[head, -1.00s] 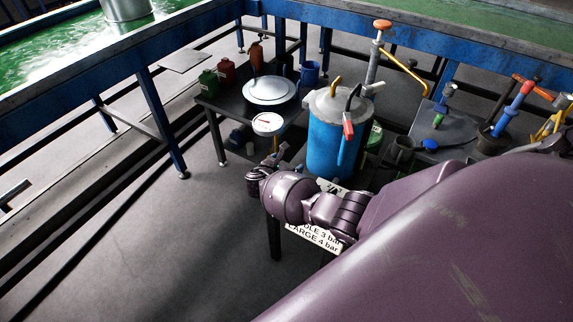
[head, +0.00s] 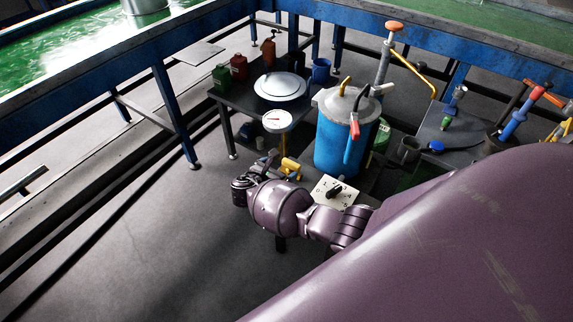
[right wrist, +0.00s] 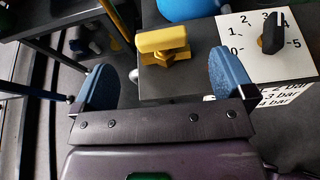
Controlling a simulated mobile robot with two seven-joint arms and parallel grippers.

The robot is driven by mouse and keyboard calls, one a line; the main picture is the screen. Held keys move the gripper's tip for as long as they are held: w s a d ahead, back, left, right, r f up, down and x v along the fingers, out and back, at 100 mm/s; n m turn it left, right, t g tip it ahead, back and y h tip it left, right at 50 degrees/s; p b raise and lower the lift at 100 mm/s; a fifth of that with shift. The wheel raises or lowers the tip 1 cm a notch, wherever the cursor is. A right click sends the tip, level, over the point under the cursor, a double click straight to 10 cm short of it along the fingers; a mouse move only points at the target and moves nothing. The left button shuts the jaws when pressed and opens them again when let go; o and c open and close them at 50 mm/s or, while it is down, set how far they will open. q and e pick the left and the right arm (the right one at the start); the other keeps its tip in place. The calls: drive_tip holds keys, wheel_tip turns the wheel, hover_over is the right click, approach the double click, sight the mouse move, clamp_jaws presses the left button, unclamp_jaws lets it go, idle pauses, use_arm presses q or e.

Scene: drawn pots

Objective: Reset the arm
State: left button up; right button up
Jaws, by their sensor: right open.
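My right arm comes in from the right, and its gripper (head: 266,165) is small and partly hidden by my wrist in the head view. In the right wrist view the right gripper (right wrist: 161,62) shows two blue fingers wide apart with nothing held. A yellow valve handle (right wrist: 165,40) shows in the gap ahead of the fingers, apart from them; it also shows in the head view (head: 291,167). Right of the fingers is a white dial plate (right wrist: 244,34) with a black knob (right wrist: 271,34). My left gripper is not in view.
A blue pressure pot (head: 333,145) with a grey lid stands behind the wrist. A round gauge (head: 277,121) rises beside it. A dark table (head: 245,103) carries a silver lid (head: 281,86) and small cans. The floor (head: 130,240) at left is clear.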

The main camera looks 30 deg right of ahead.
drive_tip(key=shift+s+a+r, duration=0.15)
drive_tip(key=shift+s+a, duration=0.05)
drive_tip(key=shift+a, duration=0.3)
drive_tip(key=w+a+r+m+t+y, duration=0.35)
drive_tip(key=w+a+m+y, duration=0.3)
drive_tip(key=a, duration=0.25)
drive_tip(key=s+a+r+m+t+y, duration=0.2)
drive_tip(key=s+a+m+t+y, duration=0.15)
drive_tip(key=m+y, duration=0.2)
drive_tip(key=s+d+r+m+t+y, duration=0.15)
drive_tip(key=s+m, duration=0.25)
drive_tip(key=s, duration=0.4)
drive_tip(key=s+d+r+m, duration=0.2)
drive_tip(key=s+d+m, duration=0.15)
drive_tip(key=s, duration=0.45)
drive_tip(key=s+d+f+m+g, duration=0.1)
drive_tip(key=s+d+f, duration=0.1)
drive_tip(key=s, duration=0.5)
drive_tip(key=s+d+f+m+g+h, duration=0.1)
drive_tip(key=s+d+f, duration=0.1)
drive_tip(key=s+f, duration=0.2)
drive_tip(key=s, duration=0.3)
drive_tip(key=shift+s+d+f, duration=0.15)
drive_tip(key=shift+d+f, duration=0.05)
